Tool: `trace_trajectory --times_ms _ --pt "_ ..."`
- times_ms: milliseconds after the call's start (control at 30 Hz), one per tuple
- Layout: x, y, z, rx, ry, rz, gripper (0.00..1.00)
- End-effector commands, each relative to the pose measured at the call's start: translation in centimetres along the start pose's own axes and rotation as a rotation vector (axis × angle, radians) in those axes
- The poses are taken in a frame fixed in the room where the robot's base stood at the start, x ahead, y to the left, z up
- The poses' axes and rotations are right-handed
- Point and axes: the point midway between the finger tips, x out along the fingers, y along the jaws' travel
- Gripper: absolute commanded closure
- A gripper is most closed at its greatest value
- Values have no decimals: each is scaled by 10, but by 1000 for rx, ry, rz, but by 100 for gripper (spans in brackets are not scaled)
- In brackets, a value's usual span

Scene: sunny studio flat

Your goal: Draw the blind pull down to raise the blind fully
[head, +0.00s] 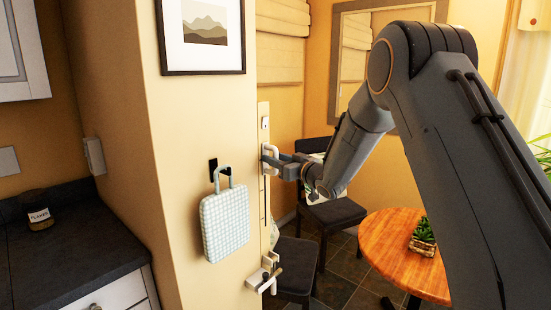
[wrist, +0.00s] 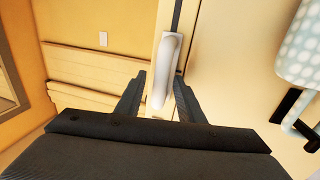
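The blind pull, a white loop handle (head: 268,158), is near the upper end of a pale upright strip (head: 264,130) on the wall end, with a dark slot running below it. My gripper (head: 277,164) is at the handle from the right. In the wrist view the handle (wrist: 166,72) lies between the two fingers of my gripper (wrist: 160,82). The fingers are apart, with a gap on the left; the right finger is close, and I cannot tell whether it touches. A cream blind (head: 280,48) with horizontal folds hangs behind, partly hidden by the wall end.
A checked bag-shaped item (head: 226,222) hangs on a dark hook left of the strip. A lever-like fitting (head: 264,275) sticks out below. A round wooden table (head: 395,250) with a potted plant (head: 424,238) and dark chairs (head: 333,212) stand at right.

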Motion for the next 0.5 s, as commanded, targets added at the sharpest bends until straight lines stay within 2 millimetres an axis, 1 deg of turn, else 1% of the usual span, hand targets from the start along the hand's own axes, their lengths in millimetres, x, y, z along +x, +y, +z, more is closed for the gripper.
trace_trajectory --times_ms 167,300,367,500 --pt "0 0 0 0 0 0 65" --pt "0 0 0 0 0 0 89" --pt "0 0 0 0 0 0 99" --pt "0 0 0 0 0 0 100"
